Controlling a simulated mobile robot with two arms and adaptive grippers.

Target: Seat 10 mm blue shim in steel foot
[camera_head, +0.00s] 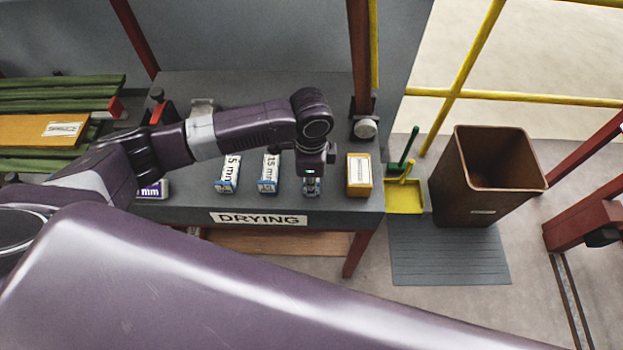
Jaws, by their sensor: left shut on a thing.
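My left gripper (312,180) points down over the front right part of the grey table marked DRYING. It is shut on a small blue-edged block (312,189), mostly hidden under the gripper, so its size label cannot be read. Two white blocks with blue ends (229,174) and (268,175), marked 15 mm, lie to the left of the gripper. A purple block (154,190) with a partly hidden mm label lies further left. A metal foot (365,128) shows at the base of the red post behind; I cannot tell if it is the steel foot. My right gripper is out of view.
An orange block (359,176) stands close to the right of the gripper. A yellow dustpan (405,197) and a brown bin (470,190) are beyond the table (190,213)'s right edge. Green slats and a spruce board (40,131) lie at left. Yellow rails stand behind.

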